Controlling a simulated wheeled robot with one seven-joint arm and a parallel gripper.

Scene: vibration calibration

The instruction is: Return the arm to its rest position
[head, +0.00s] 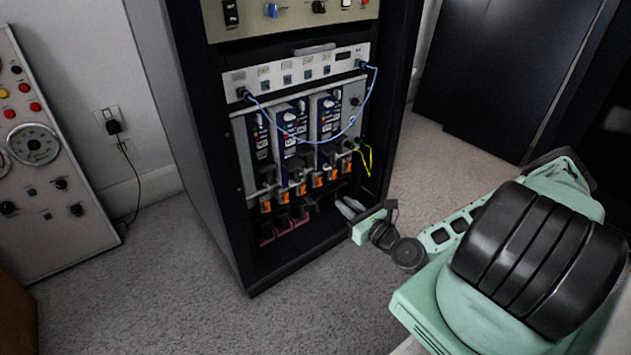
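My arm, mint green and black, reaches from the lower right toward the open front of the black equipment rack (215,190). Its large black-banded joint is close to the camera. My gripper (349,206) is at the arm's far end, low at the rack's right front. Pale finger-like shapes there point toward the rack's dark lower opening. They are small and partly hidden by the wrist, so I cannot tell whether they are apart or closed, or whether they touch anything. No held object is visible.
The rack holds blue modules (293,135) with orange connectors (300,188) below. A blue cable (330,138) loops across the front, and a yellow-green wire (367,160) hangs at right. A control panel (50,170) stands left, a dark cabinet (515,70) back right. Carpet (190,290) is clear in front.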

